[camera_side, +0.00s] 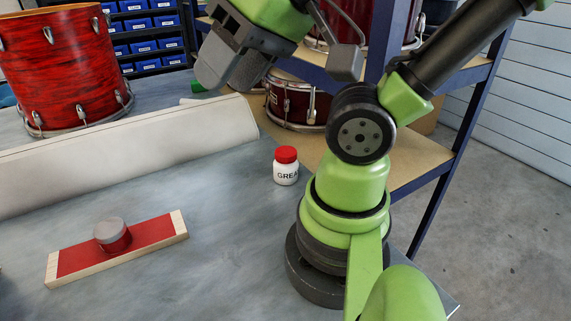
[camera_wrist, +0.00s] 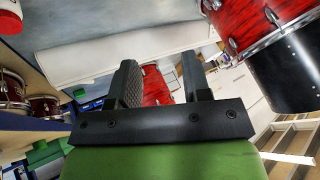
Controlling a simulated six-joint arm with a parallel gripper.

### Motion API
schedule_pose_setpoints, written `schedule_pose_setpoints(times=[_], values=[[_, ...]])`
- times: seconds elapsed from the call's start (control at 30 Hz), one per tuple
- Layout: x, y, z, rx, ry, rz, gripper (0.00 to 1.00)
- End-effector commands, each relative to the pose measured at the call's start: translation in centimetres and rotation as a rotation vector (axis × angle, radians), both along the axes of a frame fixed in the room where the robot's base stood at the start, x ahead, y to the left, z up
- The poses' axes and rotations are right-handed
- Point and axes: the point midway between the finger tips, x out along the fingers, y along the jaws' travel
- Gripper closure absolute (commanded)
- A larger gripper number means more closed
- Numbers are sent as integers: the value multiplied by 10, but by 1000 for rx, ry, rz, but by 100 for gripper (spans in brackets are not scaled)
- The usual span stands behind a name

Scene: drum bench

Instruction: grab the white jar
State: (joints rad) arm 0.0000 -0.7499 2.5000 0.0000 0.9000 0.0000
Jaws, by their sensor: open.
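The white jar (camera_side: 286,174) has a red lid and dark lettering on its front. It stands upright on the grey bench top, just left of my base in the side view.
A red drum (camera_side: 66,65) stands at the back left. A red board (camera_side: 80,260) with a grey-topped round piece (camera_side: 112,234) lies front left. A shelf post (camera_side: 380,45) rises behind my arm. Bench between board and jar is clear.

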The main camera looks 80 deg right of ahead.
Motion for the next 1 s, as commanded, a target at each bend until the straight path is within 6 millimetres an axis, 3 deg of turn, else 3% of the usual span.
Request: schedule_pose_setpoints(times=[0.07,0.2,0.23,0.47,0.6,0.77,0.9,1.0], values=[[0,0,0,0,0,0,51],[0,0,0,0,0,0,19],[0,0,0,0,0,0,17],[0,0,0,-1,0,0,17],[9,-10,-4,-49,29,-6,17],[35,-53,-22,-195,145,7,17],[48,-109,-51,-304,294,67,17],[45,-151,-78,-340,399,132,17]])
